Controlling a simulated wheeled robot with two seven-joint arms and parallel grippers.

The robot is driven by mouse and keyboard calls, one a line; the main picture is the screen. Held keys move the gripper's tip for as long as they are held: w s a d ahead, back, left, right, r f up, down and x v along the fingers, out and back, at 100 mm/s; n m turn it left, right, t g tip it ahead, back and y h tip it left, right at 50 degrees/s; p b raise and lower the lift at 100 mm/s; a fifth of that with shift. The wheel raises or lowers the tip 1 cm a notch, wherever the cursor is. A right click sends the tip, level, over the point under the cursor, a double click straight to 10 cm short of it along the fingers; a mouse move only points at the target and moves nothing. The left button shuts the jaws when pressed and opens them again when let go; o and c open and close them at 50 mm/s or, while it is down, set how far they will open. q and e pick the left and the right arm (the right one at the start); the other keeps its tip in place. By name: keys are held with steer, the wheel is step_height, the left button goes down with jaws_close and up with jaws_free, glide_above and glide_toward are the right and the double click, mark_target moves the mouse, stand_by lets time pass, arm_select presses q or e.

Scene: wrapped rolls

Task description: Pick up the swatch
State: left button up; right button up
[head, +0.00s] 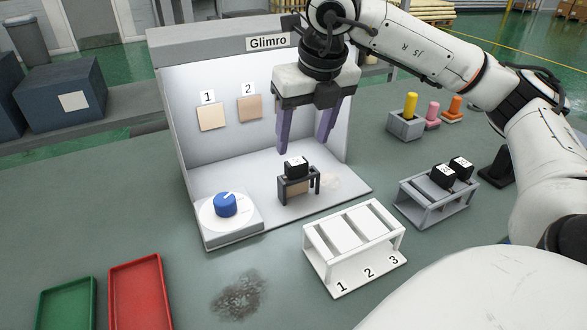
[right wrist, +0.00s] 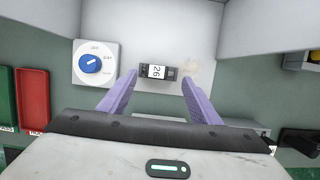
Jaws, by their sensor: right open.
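The swatch (head: 296,168) has a black block-shaped top with a white label and sits in a small dark stand (head: 312,186) on the floor of the light booth. A tan face shows below the black top, within the stand. In the right wrist view the swatch (right wrist: 157,71) shows its label, which seems to read 26. My right gripper (head: 304,143) points down, open and empty, above the swatch. In the right wrist view its purple fingers (right wrist: 159,77) lie to either side of the stand, apart from the swatch. My left gripper is not in view.
The booth (head: 170,100) has walls behind and beside; tan samples 1 (head: 211,117) and 2 (head: 250,108) hang at its back. A blue dial (head: 225,204) is front left. A white rack (head: 352,272), grey rack (head: 408,205) and red tray (head: 137,290) stand outside.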

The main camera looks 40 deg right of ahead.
mark_target(297, 162)
steer(key=x, duration=0.6)
steer(key=shift+s+a+f, duration=0.15)
steer(key=shift+a+f, duration=0.2)
steer(key=shift+c, duration=0.5)
steer(key=c, duration=1.1)
